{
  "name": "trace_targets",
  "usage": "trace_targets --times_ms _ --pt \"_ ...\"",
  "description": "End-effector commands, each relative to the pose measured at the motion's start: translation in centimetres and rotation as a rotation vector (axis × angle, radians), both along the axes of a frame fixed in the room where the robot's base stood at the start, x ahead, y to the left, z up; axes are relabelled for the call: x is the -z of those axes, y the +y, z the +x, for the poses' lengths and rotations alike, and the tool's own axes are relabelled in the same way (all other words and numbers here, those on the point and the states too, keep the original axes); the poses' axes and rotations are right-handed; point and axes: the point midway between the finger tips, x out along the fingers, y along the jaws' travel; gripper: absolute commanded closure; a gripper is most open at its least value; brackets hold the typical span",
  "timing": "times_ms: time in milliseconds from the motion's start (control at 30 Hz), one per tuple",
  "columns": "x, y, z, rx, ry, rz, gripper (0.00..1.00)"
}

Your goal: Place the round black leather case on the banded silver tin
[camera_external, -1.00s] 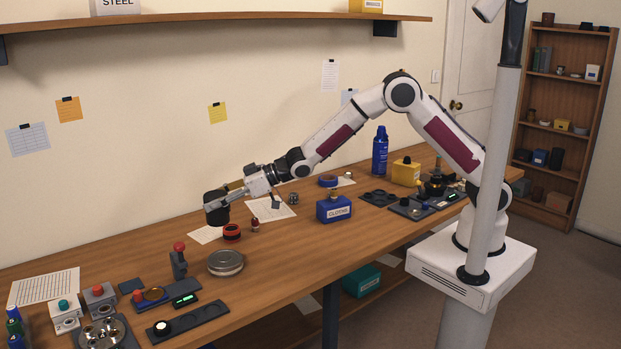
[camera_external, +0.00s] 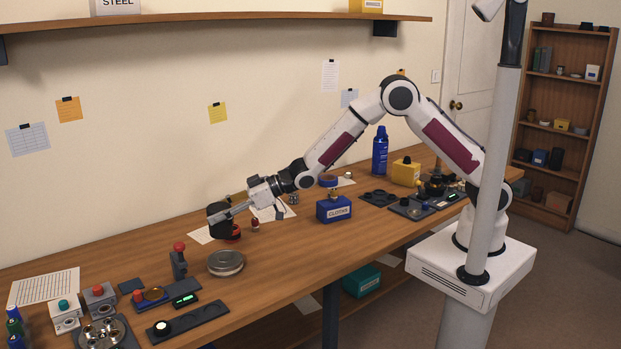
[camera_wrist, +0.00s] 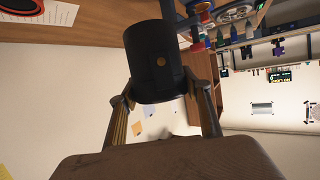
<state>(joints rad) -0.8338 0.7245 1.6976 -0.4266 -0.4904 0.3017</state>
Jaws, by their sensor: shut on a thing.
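The round black leather case (camera_external: 218,220) is held at the end of my gripper (camera_external: 229,212), in the air above the bench. In the wrist view the black case (camera_wrist: 157,62) sits between the two fingers of my gripper (camera_wrist: 162,98), which are shut on it. A brass-coloured stud shows on its side. The banded silver tin (camera_external: 225,263) stands on the bench, in front of and slightly right of the case in the external view. Its flat top is bare. The case is apart from the tin.
A red and black ring (camera_external: 233,236) lies on the bench just below the case, partly hidden. A post with a red knob (camera_external: 179,262) stands left of the tin. A blue cloths box (camera_external: 334,210) stands to the right.

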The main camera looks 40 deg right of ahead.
Motion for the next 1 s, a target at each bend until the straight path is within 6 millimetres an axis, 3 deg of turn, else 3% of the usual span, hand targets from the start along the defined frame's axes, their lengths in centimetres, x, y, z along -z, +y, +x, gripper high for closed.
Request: trace_targets --times_ms 300,767,1000 --pt "4.0 0.0 0.0 0.000 0.001 -0.001 0.77" --pt "4.6 0.0 0.0 0.000 -0.001 0.001 0.77" --pt "6.5 0.0 0.0 0.000 0.001 -0.001 0.77"
